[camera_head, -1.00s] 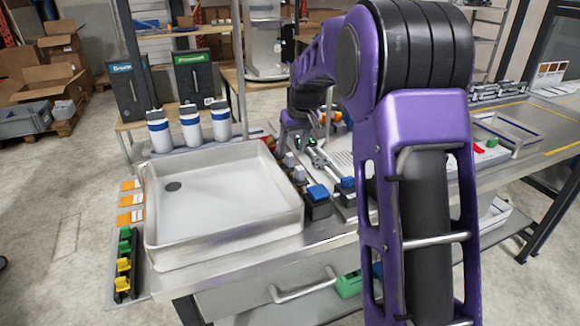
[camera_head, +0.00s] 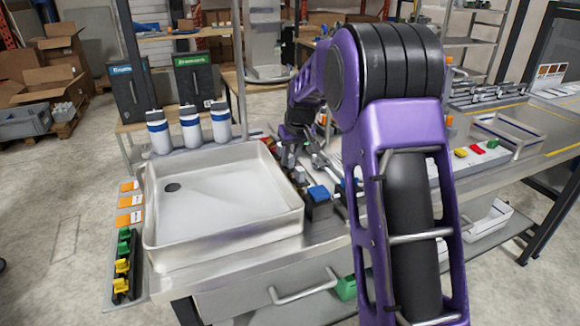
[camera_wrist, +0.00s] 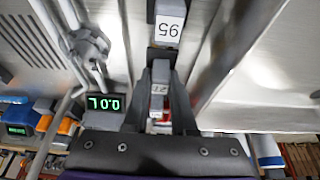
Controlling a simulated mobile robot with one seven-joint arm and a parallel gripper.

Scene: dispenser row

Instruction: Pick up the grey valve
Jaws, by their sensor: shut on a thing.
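In the wrist view my gripper (camera_wrist: 160,80) is shut on a small grey piece (camera_wrist: 159,72) with a white label, which appears to be the grey valve. Its lower part is hidden between the fingers. Another grey block (camera_wrist: 168,30) with a white label marked 95 lies just beyond the fingertips, in line with them. In the head view my gripper is down at the row of valves behind the sink's right side, mostly hidden by my own arm. A blue-topped valve (camera_head: 318,193) stands at the near end of that row.
A green-lit display (camera_wrist: 103,104) and metal pipes (camera_wrist: 88,45) are close left of my gripper. Coloured buttons (camera_head: 477,149) sit on the right of the bench.

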